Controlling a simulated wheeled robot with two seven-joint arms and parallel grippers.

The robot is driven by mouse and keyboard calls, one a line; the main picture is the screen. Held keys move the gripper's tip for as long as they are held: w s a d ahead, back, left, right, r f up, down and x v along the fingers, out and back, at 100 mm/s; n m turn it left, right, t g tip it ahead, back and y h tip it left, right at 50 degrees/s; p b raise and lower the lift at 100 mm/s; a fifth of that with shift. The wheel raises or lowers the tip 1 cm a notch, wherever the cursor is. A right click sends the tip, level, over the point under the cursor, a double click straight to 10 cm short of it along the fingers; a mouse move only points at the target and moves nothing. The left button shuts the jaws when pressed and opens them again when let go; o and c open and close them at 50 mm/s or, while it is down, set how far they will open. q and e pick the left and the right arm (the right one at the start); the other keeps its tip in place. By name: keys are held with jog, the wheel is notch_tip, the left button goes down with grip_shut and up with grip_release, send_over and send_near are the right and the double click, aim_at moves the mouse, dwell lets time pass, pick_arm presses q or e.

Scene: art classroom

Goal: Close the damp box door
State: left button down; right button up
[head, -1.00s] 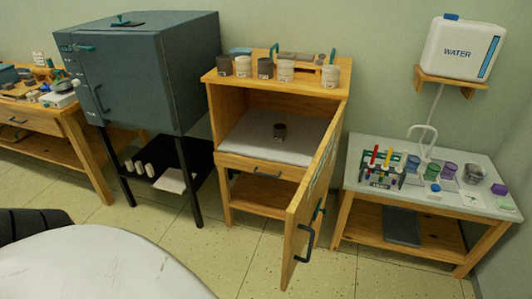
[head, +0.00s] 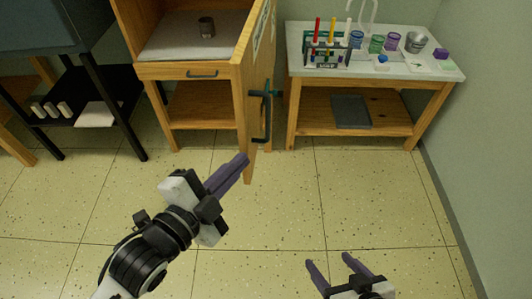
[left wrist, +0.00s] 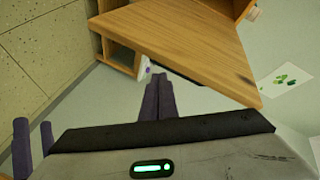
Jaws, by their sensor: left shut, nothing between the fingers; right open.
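The damp box (head: 190,70) is a wooden cabinet at the top left of the head view. Its wooden door (head: 256,75) stands wide open, swung out toward me, with a dark handle (head: 262,118). In the left wrist view a wooden panel (left wrist: 190,45), apparently the door, lies just beyond the fingers (left wrist: 158,98). My right gripper (head: 330,262) is open and empty, lower right.
A side table (head: 452,70) with a test-tube rack (head: 326,52) and several cups stands right of the door. A dark cabinet on a black stand (head: 108,88) is at the left. The tiled floor (head: 340,195) in front is clear.

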aim_at(268, 125)
pick_arm(q)
jog(key=shift+w+d+r+m+t+h+b, duration=0.1)
jog(key=shift+w+d+r+m+h+b, duration=0.5)
jog(key=shift+w+d+m+b, duration=0.6)
jog(key=shift+w+d+r+m+t+h+b, duration=0.1)
jog(key=shift+w+d+r+m+h+b, duration=0.45)
jog(key=shift+w+d+m+b, duration=0.65)
jog(key=shift+w+d+r+m+t+h+b, duration=0.1)
jog(key=shift+w+d+r+m+h+b, duration=0.35)
jog(key=shift+w+d+r+m+b, duration=0.75)
pick_arm(e)
jog(key=shift+w+a+f, duration=0.1)
jog(key=shift+a+f, duration=0.15)
jog(key=shift+f, duration=1.2)
jog(key=shift+w+a+f, duration=0.1)
jog(key=shift+a+f, duration=0.1)
jog(key=shift+f, duration=1.25)
pick_arm(q)
jog(key=shift+w+a+f+m, duration=0.15)
jog(key=shift+a+f+m, duration=0.25)
jog(key=shift+a+f, duration=0.1)
